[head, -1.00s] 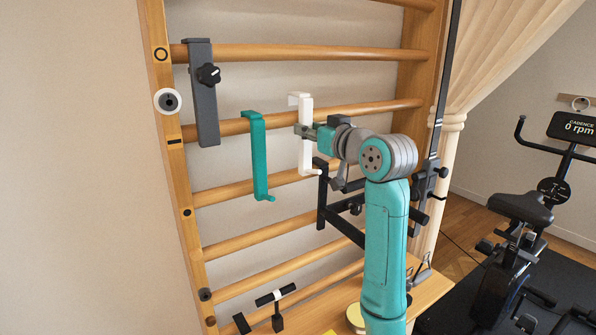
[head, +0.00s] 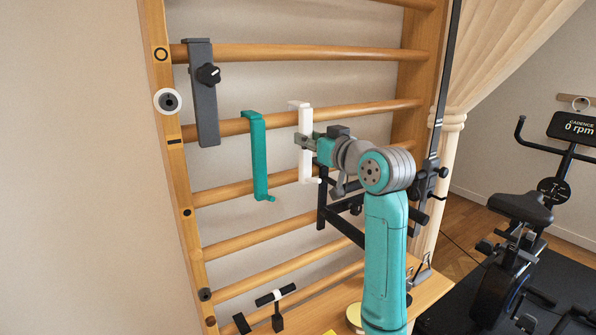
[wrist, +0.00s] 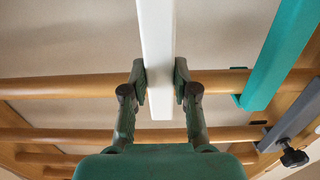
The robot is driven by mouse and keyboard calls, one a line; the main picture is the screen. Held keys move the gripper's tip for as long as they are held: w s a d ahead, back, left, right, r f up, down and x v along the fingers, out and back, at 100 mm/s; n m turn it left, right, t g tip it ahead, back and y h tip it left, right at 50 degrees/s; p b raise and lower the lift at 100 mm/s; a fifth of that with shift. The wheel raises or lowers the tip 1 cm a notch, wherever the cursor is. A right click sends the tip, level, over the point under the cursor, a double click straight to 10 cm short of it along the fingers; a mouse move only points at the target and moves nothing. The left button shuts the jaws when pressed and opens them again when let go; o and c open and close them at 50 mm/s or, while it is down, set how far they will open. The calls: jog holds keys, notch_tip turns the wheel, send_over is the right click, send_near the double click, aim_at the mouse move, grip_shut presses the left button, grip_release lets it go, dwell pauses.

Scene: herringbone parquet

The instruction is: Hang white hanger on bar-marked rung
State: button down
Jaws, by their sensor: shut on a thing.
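The white hanger (head: 306,121) is upright, its top hook level with the bar-marked rung (head: 365,108). I cannot tell whether the hook bears on the rung. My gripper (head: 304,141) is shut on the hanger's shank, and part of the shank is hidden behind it. In the wrist view the two fingers (wrist: 159,85) press the white shank (wrist: 156,40) from both sides, with a rung (wrist: 70,86) passing behind. The black bar mark (head: 176,142) is on the left post. A teal hanger (head: 259,160) hangs on the same rung, left of the white one.
A grey clamp with a black knob (head: 204,100) hangs from the ring-marked rung above, at left. Black bracket arms (head: 335,218) stand below and behind my arm. A wooden bench (head: 428,290) is at the bottom. An exercise bike (head: 520,220) stands far right.

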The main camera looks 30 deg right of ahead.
jog(key=shift+f, duration=0.55)
jog(key=c, duration=0.8)
grip_release()
jog(key=s, duration=1.2)
jog(key=a+f+m+h, duration=0.1)
jog(key=a+f+m, duration=0.3)
jog(key=f, duration=1.5)
jog(key=s+a+f+g, duration=0.1)
jog(key=s+a+f, duration=0.35)
jog(key=f, duration=0.35)
jog(key=s+a+f, duration=0.3)
jog(key=s+f, duration=0.2)
jog(key=f, duration=0.3)
jog(key=s+a+f+n+g, duration=0.1)
jog(key=s+a+f, duration=0.25)
jog(key=s, duration=0.45)
jog(key=s+a+f, duration=0.3)
jog(key=s+f, duration=0.2)
jog(key=s, duration=0.3)
jog(key=s+a+r+n+g+y, duration=0.1)
jog(key=s+a+n, duration=0.1)
jog(key=s, duration=1.3)
jog(key=shift+s+a+n, duration=0.35)
jog(key=shift+a+n, duration=0.05)
jog(key=shift+n, duration=0.1)
